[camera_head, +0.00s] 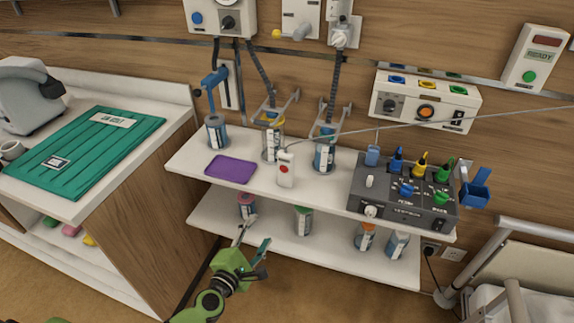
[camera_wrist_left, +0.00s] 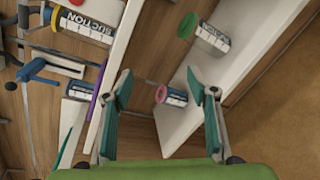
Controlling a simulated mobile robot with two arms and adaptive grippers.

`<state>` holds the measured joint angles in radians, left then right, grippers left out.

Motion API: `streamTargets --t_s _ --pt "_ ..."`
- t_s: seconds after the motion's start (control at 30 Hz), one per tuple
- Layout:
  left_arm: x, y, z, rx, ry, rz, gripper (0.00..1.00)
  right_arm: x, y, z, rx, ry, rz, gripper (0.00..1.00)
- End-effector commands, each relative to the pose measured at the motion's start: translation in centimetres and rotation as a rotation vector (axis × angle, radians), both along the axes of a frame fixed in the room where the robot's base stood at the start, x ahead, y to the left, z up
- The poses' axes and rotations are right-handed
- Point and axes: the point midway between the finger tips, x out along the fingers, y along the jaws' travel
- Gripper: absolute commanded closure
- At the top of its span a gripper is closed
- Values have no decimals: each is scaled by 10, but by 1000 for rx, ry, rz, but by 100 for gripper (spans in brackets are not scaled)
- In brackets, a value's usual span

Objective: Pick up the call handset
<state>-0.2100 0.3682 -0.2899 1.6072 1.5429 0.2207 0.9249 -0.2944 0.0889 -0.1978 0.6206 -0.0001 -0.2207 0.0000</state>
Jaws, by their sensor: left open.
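The call handset (camera_head: 286,169) is a small white upright unit with a red button, standing near the front edge of the upper white shelf (camera_head: 329,188) in the head view. My left gripper (camera_head: 252,240) is open and empty, in front of the lower shelf. It is below and to the left of the handset, clearly apart from it. In the left wrist view its two teal-padded fingers (camera_wrist_left: 160,88) are spread, with shelf edges and canisters beyond them. My right gripper is not in view.
A purple tray (camera_head: 231,169) lies left of the handset; suction canisters (camera_head: 324,156) stand behind it. A dark control box (camera_head: 404,197) is to the right. Several canisters stand on the lower shelf (camera_head: 330,252). A thin cord (camera_head: 440,125) crosses above the upper shelf.

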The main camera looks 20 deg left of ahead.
Motion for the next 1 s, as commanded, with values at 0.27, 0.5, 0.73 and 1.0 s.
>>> streamTargets --t_s 0.27,0.5,0.73,1.0 --pt "18 -15 156 -778 -110 90 47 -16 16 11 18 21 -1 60" --pt "19 -25 190 -1019 -94 94 47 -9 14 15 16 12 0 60" --pt "56 -28 193 -1027 -95 94 47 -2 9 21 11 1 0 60" --pt "95 -32 191 -1026 -92 95 47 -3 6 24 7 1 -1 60"
